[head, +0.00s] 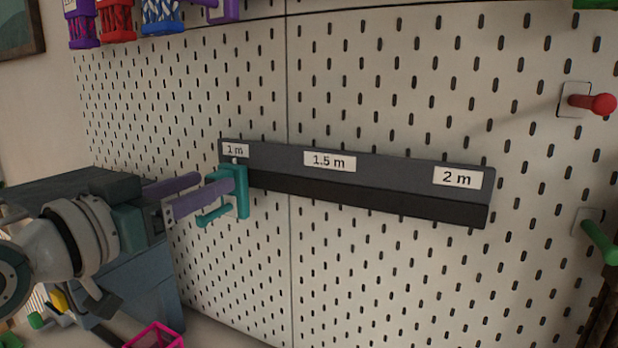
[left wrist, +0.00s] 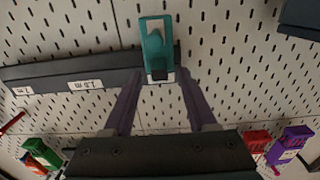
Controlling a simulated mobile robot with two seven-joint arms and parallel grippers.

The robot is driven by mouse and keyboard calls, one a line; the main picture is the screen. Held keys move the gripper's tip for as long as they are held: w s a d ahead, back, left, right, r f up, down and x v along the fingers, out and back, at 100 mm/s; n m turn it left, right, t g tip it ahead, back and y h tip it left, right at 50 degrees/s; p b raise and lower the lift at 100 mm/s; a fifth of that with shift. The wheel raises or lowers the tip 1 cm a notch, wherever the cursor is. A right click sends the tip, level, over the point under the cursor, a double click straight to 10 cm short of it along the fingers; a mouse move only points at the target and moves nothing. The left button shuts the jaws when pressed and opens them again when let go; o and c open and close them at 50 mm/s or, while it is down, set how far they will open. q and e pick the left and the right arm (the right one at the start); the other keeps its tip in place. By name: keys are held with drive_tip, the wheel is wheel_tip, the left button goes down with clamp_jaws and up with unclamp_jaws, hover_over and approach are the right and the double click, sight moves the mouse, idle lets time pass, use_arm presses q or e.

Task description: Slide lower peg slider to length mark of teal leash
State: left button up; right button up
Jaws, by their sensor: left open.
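The teal peg slider (head: 243,190) sits at the left end of the dark rail (head: 400,183), just under the "1 m" label (head: 235,149). Its hook-like arm sticks out toward my left gripper (head: 217,183). That gripper is open, its two purple fingers apart and reaching to the slider. In the left wrist view the slider (left wrist: 156,48) stands between and just beyond the fingertips (left wrist: 160,78). I cannot tell whether a finger touches it. The rail also carries labels "1.5 m" (head: 330,161) and "2 m" (head: 457,178). No teal leash can be made out. My right gripper is not in view.
The rail is fixed to a white pegboard (head: 400,90). A red peg (head: 592,103) and a green peg (head: 600,241) stick out at the right. Coloured cord spools (head: 116,20) hang at the top left. A pink open-framed box (head: 155,338) lies below. The rail right of the slider is clear.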

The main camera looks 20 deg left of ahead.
use_arm(q)
drive_tip(key=shift+w+d, duration=0.1)
drive_tip(key=shift+w, duration=0.7)
drive_tip(key=shift+c, duration=0.2)
clamp_jaws()
idle(0.8)
